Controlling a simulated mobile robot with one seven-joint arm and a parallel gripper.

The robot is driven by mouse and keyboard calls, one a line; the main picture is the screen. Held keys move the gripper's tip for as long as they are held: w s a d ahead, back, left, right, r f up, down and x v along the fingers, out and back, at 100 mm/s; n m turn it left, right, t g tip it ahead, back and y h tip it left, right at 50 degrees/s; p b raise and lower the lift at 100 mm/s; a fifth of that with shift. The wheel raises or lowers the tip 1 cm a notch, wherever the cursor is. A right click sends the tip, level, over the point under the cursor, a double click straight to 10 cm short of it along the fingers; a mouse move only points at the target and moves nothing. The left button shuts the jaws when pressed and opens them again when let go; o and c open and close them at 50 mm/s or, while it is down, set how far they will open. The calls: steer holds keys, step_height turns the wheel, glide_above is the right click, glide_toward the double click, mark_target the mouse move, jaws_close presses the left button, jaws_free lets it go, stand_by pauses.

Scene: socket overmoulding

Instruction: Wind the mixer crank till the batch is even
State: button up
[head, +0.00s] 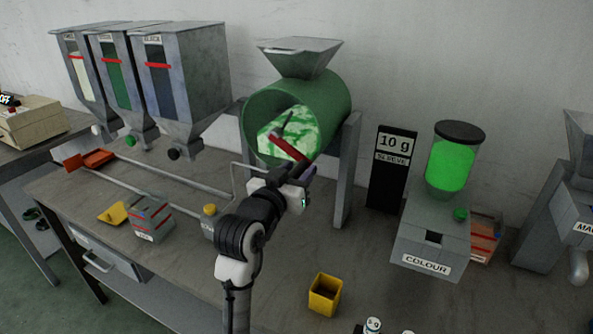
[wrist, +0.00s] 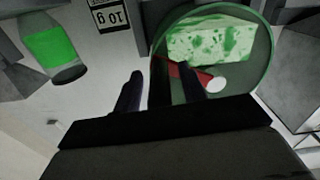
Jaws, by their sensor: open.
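The mixer is a green drum (head: 335,97) with a grey hopper on top, held in a grey frame. Its round front shows the batch (head: 308,120), pale with uneven green patches; the wrist view shows the same blotchy batch (wrist: 212,40). The red crank (head: 288,146) crosses the lower drum front. In the wrist view the red crank arm (wrist: 196,75) ends in a pale round knob (wrist: 216,84). My gripper (head: 307,172) is open in front of the crank. Its fingers (wrist: 160,72) stand apart; one overlaps the red arm in view. Whether they touch is unclear.
Three labelled grey hoppers (head: 190,75) stand at the left. A COLOUR feeder (head: 430,245) with a green jar and a "10 g" display (head: 394,143) are at the right. A yellow cup (head: 325,295), a grey box (head: 152,220) and a yellow scoop (head: 115,213) rest on the bench.

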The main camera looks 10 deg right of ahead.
steer(key=shift+c, duration=0.3)
jaws_close()
steer(key=shift+f, duration=0.1)
